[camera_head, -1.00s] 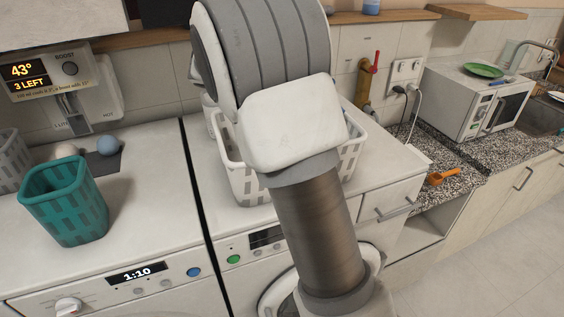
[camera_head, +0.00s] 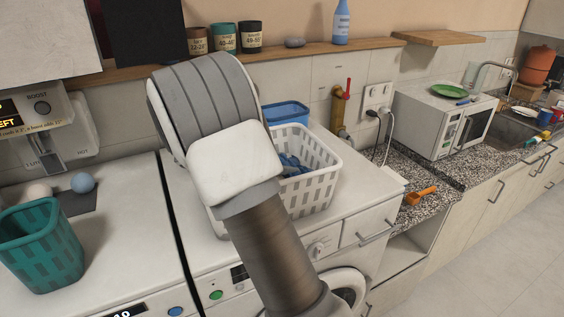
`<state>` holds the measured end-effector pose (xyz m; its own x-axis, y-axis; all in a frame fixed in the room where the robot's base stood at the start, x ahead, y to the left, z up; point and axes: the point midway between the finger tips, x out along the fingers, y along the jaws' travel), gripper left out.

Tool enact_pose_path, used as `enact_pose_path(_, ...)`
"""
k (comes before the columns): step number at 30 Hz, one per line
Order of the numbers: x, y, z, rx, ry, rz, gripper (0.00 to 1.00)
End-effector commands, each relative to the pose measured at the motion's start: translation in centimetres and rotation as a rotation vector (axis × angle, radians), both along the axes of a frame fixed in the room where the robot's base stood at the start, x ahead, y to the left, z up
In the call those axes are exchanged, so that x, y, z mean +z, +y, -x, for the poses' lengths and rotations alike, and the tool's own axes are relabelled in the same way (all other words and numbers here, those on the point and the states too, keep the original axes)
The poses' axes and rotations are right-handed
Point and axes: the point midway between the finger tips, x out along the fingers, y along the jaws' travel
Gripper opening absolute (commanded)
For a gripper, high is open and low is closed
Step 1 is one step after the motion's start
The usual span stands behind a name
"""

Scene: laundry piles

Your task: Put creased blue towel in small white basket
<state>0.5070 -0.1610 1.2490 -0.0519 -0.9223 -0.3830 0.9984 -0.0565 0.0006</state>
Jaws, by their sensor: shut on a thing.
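A white slatted basket (camera_head: 312,192) stands on the white machine top right of my arm, its left part hidden behind the arm. Crumpled blue cloth (camera_head: 291,165) shows inside it; I cannot tell whether this is the creased towel or whether anything holds it. My gripper is hidden behind my own arm, so its fingers and anything between them do not show.
A blue tub (camera_head: 287,113) stands behind the white basket. A teal basket (camera_head: 42,250) and a blue ball (camera_head: 83,182) are on the left machine top. A shelf with tins (camera_head: 224,38) and a blue bottle (camera_head: 341,22) runs behind. An orange scoop (camera_head: 420,196) lies on the right counter.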

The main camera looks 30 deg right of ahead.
Motion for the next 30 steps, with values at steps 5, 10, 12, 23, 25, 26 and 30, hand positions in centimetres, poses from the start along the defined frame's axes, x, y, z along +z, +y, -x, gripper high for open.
enact_pose_path(5, -0.4, 0.0, 0.0, 0.000, 0.000, 0.001, 0.11)
enact_pose_path(10, -0.9, 0.0, 0.0, 0.000, 0.000, 0.001, 0.11)
enact_pose_path(12, -1.1, 0.0, 0.0, 0.000, 0.001, 0.001, 0.11)
enact_pose_path(23, -1.5, 0.0, 0.1, 0.000, 0.009, 0.002, 1.00)
enact_pose_path(25, -1.5, 0.0, 0.2, 0.000, 0.010, 0.001, 1.00)
enact_pose_path(26, -1.6, 0.0, 0.2, 0.000, 0.010, 0.001, 1.00)
enact_pose_path(30, -0.9, 0.0, 0.2, 0.000, 0.010, 0.001, 1.00)
